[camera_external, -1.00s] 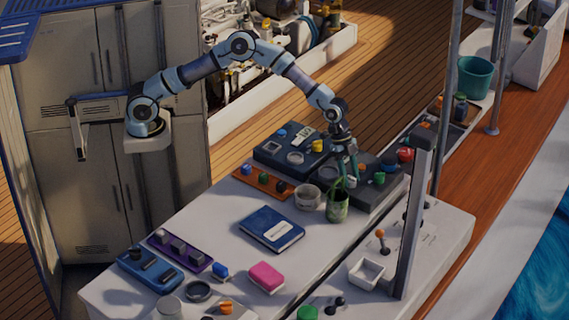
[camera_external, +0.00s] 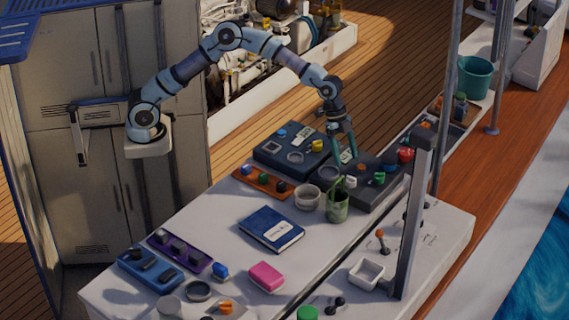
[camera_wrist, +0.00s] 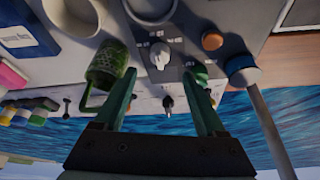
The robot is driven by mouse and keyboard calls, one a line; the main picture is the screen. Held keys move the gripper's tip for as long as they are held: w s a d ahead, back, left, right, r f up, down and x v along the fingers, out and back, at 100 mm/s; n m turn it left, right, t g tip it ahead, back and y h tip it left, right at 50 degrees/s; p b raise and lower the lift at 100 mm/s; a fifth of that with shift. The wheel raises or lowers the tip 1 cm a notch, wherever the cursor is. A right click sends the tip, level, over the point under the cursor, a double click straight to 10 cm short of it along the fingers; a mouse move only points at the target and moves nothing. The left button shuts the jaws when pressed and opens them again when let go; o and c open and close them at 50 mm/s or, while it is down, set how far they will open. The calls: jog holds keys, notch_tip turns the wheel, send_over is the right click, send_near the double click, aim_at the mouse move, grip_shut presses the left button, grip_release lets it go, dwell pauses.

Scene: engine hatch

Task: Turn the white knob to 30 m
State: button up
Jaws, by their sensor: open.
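The white knob (camera_external: 350,181) stands on the dark grey control panel (camera_external: 372,203) at the right of the table. In the wrist view the knob (camera_wrist: 160,57) sits on the grey panel face with small pale labels around it, too small to read. I cannot tell which label its pointer faces. My gripper (camera_external: 343,157) is above the panel, its green fingers spread and pointing down. In the wrist view the fingers (camera_wrist: 161,76) are apart with nothing between them; the knob shows beyond the tips, roughly centred between them. The fingers look clear of the knob.
A green mug (camera_external: 337,207) and a pale bowl (camera_external: 307,197) stand close left of the panel. A green knob (camera_external: 379,179) and a red button (camera_external: 405,155) are to the white knob's right. A blue book (camera_external: 271,229) lies in front. A grey post (camera_external: 413,225) rises on the right.

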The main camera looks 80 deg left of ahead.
jog(key=shift+v, duration=1.55)
jog(key=s+a+f+n+y, duration=0.1)
jog(key=s+a+n, duration=0.1)
jog(key=s+a, duration=0.2)
jog(key=s+a+f+n+y, duration=0.1)
jog(key=s+a+f+n, duration=0.1)
jog(key=s+a, duration=0.3)
jog(key=s+a+f+n+y, duration=0.1)
jog(key=s+a, duration=0.3)
jog(key=s, duration=0.6)
jog(key=shift+s+a+f+n, duration=0.15)
jog(key=shift+a+f+n, duration=0.15)
jog(key=shift+a+n, duration=0.15)
jog(key=s+a+f+n, duration=0.1)
jog(key=s+a+n, duration=0.1)
jog(key=s+a, duration=0.2)
jog(key=s+a+f+n, duration=0.1)
jog(key=s+a+n, duration=0.2)
jog(key=s, duration=0.7)
jog(key=shift+s+a+f+g+y, duration=0.3)
jog(key=shift+a+f, duration=0.05)
jog(key=shift+a, duration=0.15)
